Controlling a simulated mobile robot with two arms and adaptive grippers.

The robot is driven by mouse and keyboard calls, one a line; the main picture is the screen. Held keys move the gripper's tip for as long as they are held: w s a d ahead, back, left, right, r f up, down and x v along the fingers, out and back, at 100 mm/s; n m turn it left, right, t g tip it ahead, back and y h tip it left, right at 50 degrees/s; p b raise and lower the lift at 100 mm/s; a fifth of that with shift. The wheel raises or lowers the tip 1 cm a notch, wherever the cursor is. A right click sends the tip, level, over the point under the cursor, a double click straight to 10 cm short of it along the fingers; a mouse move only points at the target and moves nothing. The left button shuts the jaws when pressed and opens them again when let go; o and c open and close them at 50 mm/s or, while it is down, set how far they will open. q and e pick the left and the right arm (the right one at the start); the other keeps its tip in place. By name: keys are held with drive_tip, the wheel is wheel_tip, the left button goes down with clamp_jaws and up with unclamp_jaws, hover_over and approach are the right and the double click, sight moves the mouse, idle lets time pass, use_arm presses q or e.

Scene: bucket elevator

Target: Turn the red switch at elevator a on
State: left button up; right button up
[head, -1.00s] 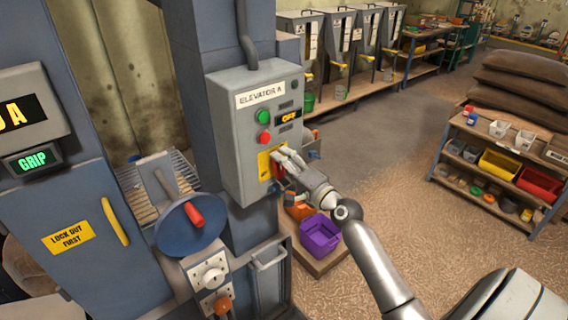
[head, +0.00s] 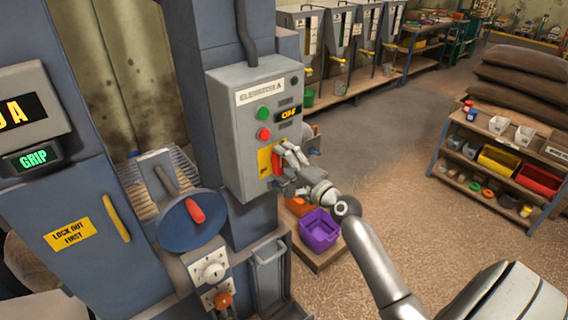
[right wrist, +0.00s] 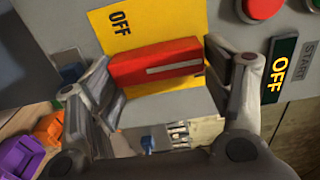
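The red switch (head: 277,161) stands upright on its yellow plate (head: 264,160) on the grey ELEVATOR A box (head: 235,125). My right gripper (head: 282,168) is in front of it. In the right wrist view, the red switch handle (right wrist: 157,62) lies across the picture between the spread fingers of my right gripper (right wrist: 163,75). One finger is near each end; I cannot tell whether they touch it. My left gripper is not in view.
A green button (head: 263,113) and a red button (head: 263,134) sit above the switch. A purple bin (head: 318,232) and an orange bin (head: 299,206) are below my right arm. A shelf with bins (head: 500,160) stands at right, with open floor between.

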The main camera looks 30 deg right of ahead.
drive_tip(key=shift+o, duration=1.2)
drive_tip(key=s, duration=1.2)
drive_tip(key=shift+d, duration=0.45)
drive_tip(key=shift+f, duration=0.1)
